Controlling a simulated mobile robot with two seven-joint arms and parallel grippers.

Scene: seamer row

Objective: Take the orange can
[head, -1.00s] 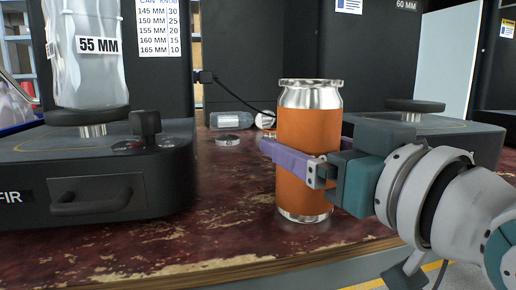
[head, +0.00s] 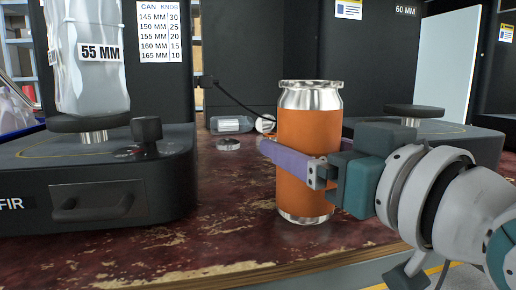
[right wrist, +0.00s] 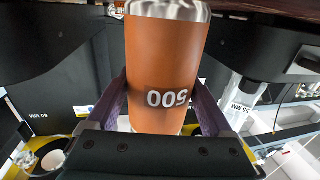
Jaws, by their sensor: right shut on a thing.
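The orange can (head: 308,130) is upright, with a silver neck and a silver base, near the front edge of the worn red table. My right gripper (head: 298,163) reaches it from the right and is shut on its middle, with one purple finger across its front. In the right wrist view the can (right wrist: 164,65) fills the middle, marked "500", with a finger on each side. I cannot tell whether its base touches the table. My left gripper is not in view.
A seamer machine (head: 95,175) holding a clear bag-like container (head: 88,55) labelled "55 MM" stands on the left. Another machine (head: 450,135) stands behind my right arm. A can lying on its side (head: 231,124) and a small lid (head: 228,144) are behind. The table's front middle (head: 215,240) is clear.

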